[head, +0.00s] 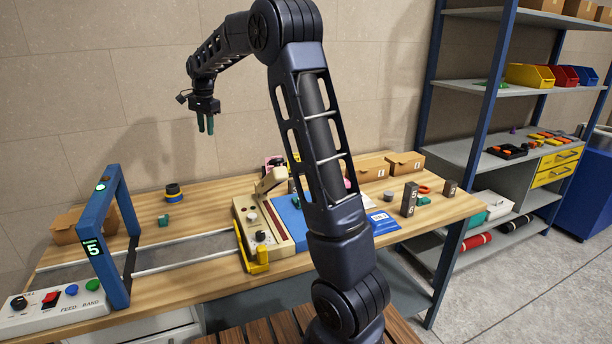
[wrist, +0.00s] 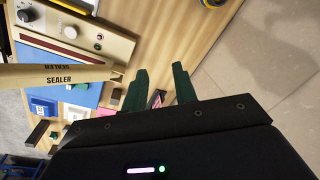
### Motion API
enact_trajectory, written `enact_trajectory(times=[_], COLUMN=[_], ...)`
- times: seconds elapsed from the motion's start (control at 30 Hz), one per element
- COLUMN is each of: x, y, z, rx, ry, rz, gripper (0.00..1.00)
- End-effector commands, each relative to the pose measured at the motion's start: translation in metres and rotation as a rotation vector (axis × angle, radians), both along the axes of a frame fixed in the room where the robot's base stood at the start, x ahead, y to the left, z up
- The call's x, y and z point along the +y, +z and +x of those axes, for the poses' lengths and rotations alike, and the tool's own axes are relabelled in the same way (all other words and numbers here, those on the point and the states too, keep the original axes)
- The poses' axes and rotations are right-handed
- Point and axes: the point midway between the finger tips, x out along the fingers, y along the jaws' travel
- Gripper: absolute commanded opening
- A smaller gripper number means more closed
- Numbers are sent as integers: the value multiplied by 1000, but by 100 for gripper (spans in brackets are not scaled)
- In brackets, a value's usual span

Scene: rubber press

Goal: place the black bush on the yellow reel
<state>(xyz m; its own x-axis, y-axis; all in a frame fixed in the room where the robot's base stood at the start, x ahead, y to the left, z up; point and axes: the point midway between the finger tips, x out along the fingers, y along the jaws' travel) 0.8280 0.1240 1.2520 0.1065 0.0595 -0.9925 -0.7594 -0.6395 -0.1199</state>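A small round stack (head: 173,192) stands at the back left of the table in the head view. It shows black at the top and bottom with a yellow band between. I cannot tell for certain which part is the black bush and which the yellow reel.
A beige sealer (head: 262,225) with a raised lever stands mid-table. A blue feed-band frame (head: 102,235) with rails is at left. Cardboard boxes (head: 405,164) and dark blocks (head: 409,199) are at right.

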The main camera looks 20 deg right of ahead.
Motion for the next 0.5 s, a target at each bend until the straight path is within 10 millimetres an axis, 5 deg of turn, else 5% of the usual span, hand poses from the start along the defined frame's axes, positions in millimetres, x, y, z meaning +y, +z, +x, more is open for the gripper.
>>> enact_trajectory(times=[0.2, 0.5], x=[-50, -107], y=[34, 57], z=[-63, -155], rx=[-51, -123], ry=[120, 291], rz=[-5, -34], gripper=[28, 28])
